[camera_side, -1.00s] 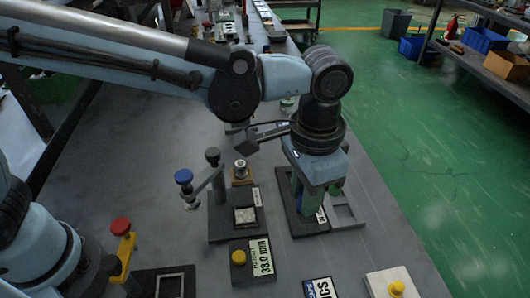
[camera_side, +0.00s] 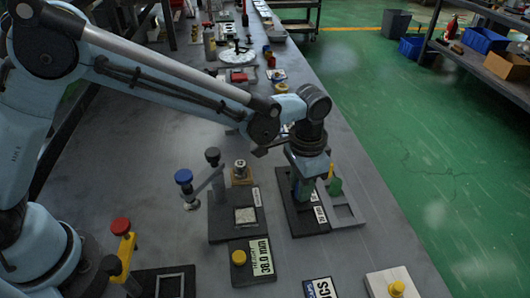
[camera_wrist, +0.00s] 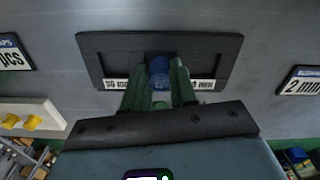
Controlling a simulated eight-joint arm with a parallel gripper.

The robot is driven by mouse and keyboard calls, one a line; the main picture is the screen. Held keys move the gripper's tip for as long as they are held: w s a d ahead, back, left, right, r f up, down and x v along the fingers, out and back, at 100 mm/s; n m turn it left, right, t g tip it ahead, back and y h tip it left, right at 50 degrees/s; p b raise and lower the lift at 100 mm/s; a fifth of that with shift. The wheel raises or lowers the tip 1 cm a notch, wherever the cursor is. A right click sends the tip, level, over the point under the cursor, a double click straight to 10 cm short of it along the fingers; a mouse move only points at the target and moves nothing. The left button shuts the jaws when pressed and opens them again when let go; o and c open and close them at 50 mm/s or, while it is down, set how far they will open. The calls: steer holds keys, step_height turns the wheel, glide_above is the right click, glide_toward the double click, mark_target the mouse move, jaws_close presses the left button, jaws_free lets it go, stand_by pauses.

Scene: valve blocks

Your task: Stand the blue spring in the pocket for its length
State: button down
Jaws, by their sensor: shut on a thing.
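The blue spring (camera_wrist: 159,68) sits between the green fingertips of my gripper (camera_wrist: 158,85) in the wrist view, and the fingers are shut on it. It is over the middle of a dark pocket block (camera_wrist: 100,46) with two white label strips on its near side. I cannot tell whether its lower end is inside a pocket. In the side view my gripper (camera_side: 304,190) points down over the same dark block (camera_side: 305,226), and the spring is hidden there. A height gauge with a blue knob (camera_side: 184,177) stands left of the block.
A grey open frame (camera_side: 348,214) lies right of the block. A green item with a yellow top (camera_side: 335,186) stands close behind my gripper. A white box (camera_side: 391,284) is at front right.

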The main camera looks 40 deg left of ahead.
steer(key=shift+f, duration=0.15)
steer(key=c, duration=0.9)
jaws_free()
step_height(320, 180, up, 12)
steer(key=s+a+r+n+t+h, duration=0.1)
steer(key=s+a+r+n+t, duration=0.1)
steer(key=a, duration=0.4)
steer(key=s+a+r+n+t, duration=0.1)
steer(key=s+a+r, duration=0.1)
steer(key=a, duration=0.5)
steer(key=s+a+f+n+t+y, duration=0.1)
steer(key=s+a+f+n+t, duration=0.2)
steer(key=s+a, duration=0.5)
steer(key=a+t, duration=0.1)
steer(key=a, duration=0.1)
steer(key=shift+a+f+n, duration=0.35)
steer(key=shift+a+n, duration=0.05)
